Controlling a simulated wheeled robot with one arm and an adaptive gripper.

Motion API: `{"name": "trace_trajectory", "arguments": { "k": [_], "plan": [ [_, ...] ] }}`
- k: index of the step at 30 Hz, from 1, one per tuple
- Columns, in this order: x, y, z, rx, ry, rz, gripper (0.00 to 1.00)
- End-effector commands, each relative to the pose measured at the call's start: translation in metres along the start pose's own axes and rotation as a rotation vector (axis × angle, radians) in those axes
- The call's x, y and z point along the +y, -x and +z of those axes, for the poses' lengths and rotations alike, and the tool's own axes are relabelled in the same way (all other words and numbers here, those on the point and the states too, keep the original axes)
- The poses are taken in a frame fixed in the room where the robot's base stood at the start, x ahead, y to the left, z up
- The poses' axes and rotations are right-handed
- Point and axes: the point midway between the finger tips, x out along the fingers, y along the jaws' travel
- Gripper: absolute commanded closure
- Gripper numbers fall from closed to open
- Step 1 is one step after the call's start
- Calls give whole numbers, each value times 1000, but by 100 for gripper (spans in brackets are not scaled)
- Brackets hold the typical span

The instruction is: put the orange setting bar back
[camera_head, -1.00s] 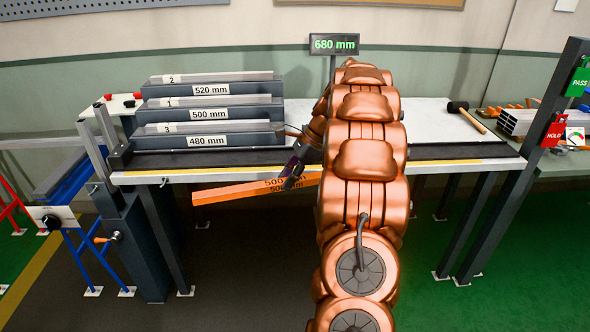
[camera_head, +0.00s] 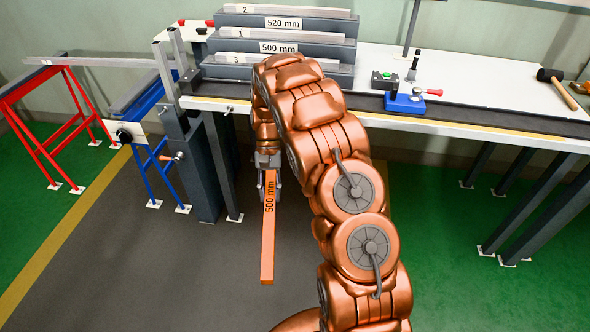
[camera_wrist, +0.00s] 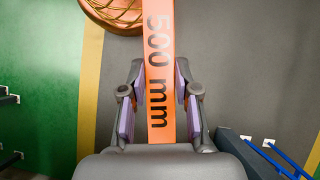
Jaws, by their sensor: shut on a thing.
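The orange setting bar (camera_head: 268,235), marked "500 mm", is held in my gripper (camera_head: 268,180), in front of the bench and over the dark floor. Its long end points toward the camera in the head view. In the wrist view the bar (camera_wrist: 158,40) runs between the purple finger pads of my gripper (camera_wrist: 155,95), which are closed on its sides. The bar's far end is hidden by my gripper and arm.
Stepped racks labelled 520 mm (camera_head: 288,22) and 500 mm (camera_head: 285,47) hold grey bars at the bench's back left. A red trestle (camera_head: 50,125) stands left.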

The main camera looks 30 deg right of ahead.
Motion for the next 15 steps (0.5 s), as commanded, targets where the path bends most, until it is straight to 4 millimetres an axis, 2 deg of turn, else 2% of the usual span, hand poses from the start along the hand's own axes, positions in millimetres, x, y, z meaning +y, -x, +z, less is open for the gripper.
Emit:
{"name": "trace_trajectory", "arguments": {
  "k": [1, 4, 15],
  "plan": [
    [-10, -9, 0, -2, 51, 35, 100],
    [-25, -21, -2, -1, 138, 89, 100],
    [-68, -58, -9, 3, 391, 251, 100]
  ]
}}
